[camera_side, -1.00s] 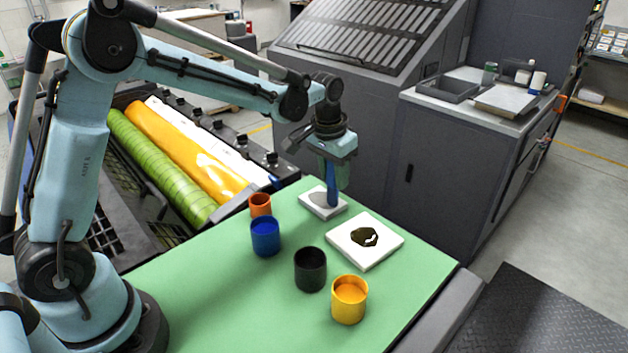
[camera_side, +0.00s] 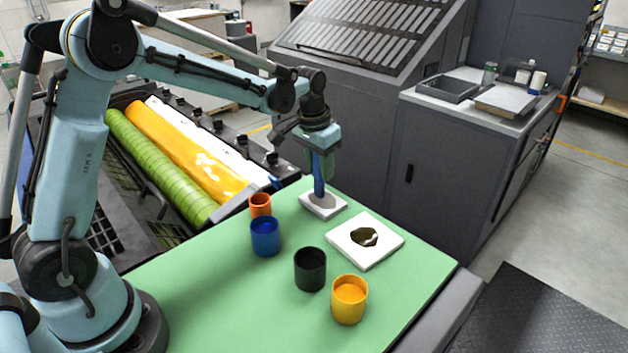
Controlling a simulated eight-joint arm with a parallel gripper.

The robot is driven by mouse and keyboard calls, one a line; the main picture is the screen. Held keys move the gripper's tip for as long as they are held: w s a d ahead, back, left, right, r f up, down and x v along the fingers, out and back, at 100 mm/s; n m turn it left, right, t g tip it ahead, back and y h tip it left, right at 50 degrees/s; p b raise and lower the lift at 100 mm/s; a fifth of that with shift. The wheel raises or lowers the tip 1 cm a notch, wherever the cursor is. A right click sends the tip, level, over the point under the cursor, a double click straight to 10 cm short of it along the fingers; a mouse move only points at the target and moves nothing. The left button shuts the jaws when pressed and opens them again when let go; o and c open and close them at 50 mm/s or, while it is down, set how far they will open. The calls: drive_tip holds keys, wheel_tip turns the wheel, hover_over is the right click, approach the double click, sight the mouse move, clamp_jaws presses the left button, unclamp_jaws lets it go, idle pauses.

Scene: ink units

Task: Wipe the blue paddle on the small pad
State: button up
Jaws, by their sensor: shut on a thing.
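My gripper (camera_side: 318,153) is shut on the blue paddle (camera_side: 319,178), which hangs down nearly upright. The small white pad (camera_side: 310,211) lies on the green table top, with a grey patch on it. The paddle's lower end is over the pad's middle, at or just above its surface; I cannot tell whether it touches. The blue cup (camera_side: 265,238) stands to the left of the pad and in front of it.
An orange-red cup (camera_side: 260,205), a black cup (camera_side: 310,270) and a yellow cup (camera_side: 349,300) stand on the green table top (camera_side: 230,300). A larger white pad (camera_side: 344,257) with a dark blot lies right of the small pad. The table's front left is clear.

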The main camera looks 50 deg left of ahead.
drive_tip(key=shift+a, duration=1)
drive_tip(key=shift+s+d, duration=0.1)
drive_tip(key=shift+d, duration=3.15)
wheel_tip(320, 180, up, 6)
drive_tip(key=shift+f, duration=0.1)
